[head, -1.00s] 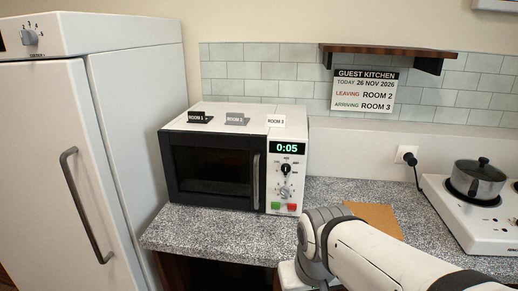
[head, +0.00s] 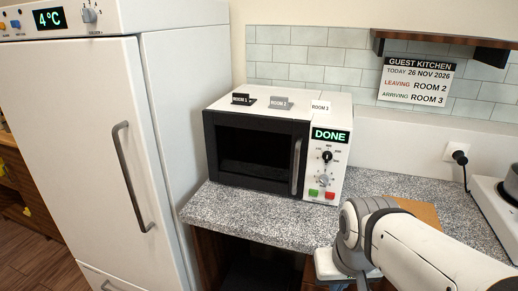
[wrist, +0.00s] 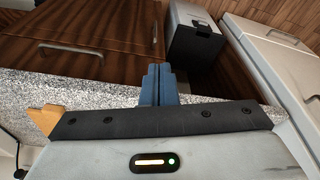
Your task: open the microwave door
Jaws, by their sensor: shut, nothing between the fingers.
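The microwave (head: 262,105) stands on the granite counter beside the fridge. Its dark door (head: 250,150) is closed, and the upright grey handle (head: 296,165) is at the door's right edge. The display (head: 330,136) reads DONE, above two knobs, a green button and a red button. In the wrist view my gripper (wrist: 158,72) shows blue fingers pressed together, with nothing between them. It points down past the counter edge, toward the cabinet front and floor. The microwave does not show in the wrist view. In the head view my arm is at lower right, in front of the counter and apart from the microwave.
Three room tags stand on the microwave, including ROOM 1 (head: 242,99). The white fridge (head: 75,130) is closed at left. A brown board (head: 418,211) lies right of the microwave. A dark bin (wrist: 195,40) and wooden cabinet (wrist: 70,45) show below the counter (head: 240,215).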

